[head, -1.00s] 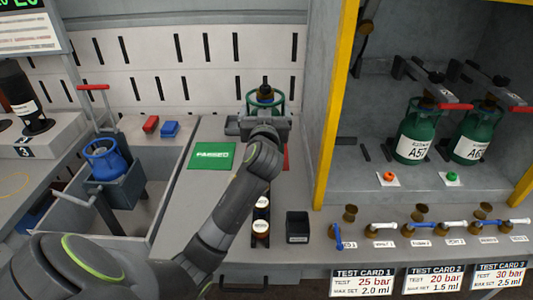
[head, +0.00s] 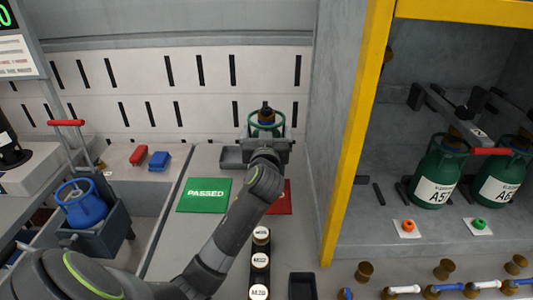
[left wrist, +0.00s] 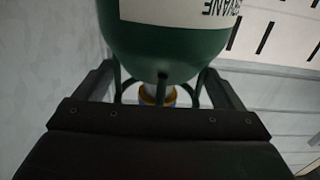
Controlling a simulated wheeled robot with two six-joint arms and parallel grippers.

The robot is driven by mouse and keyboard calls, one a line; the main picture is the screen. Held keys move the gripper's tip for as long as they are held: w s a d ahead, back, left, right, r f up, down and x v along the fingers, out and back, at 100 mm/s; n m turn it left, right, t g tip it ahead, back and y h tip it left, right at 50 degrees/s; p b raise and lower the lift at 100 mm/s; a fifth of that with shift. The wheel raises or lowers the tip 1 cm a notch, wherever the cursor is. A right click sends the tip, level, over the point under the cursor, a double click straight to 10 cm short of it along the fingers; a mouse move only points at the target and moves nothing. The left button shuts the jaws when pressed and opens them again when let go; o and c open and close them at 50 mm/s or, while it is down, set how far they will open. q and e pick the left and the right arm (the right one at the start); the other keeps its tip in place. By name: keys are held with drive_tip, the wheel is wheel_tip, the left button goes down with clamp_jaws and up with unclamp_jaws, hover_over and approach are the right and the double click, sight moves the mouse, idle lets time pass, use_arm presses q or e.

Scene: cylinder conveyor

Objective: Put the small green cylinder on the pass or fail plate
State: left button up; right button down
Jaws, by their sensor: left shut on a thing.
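A small green cylinder (head: 264,128) with a dark valve on top is held upright in my left gripper (head: 267,146), near the back wall. In the left wrist view the cylinder (left wrist: 165,45) fills the middle between the two fingers (left wrist: 160,92), with part of a white label showing. The green plate marked PASSED (head: 204,195) lies flat on the bench, nearer than the cylinder and to its left. A red plate (head: 281,200) lies to its right, partly hidden by my left forearm. Both plates look empty where they show. My right gripper is out of view.
A low grey tray (head: 233,158) sits behind the plates, beside my gripper. Capped jars (head: 260,262) and a dark bin (head: 302,286) stand in front. A yellow-framed cabinet (head: 350,150) with green cylinders (head: 438,172) is on the right; a blue cylinder (head: 82,205) is on the left.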

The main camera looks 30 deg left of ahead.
use_arm(q)
drive_tip(key=shift+f+b, duration=0.3)
drive_tip(key=shift+f, duration=3.3)
drive_tip(key=o, duration=1.8)
drive_tip(key=shift+f, duration=0.3)
drive_tip(key=shift+s+d, duration=0.1)
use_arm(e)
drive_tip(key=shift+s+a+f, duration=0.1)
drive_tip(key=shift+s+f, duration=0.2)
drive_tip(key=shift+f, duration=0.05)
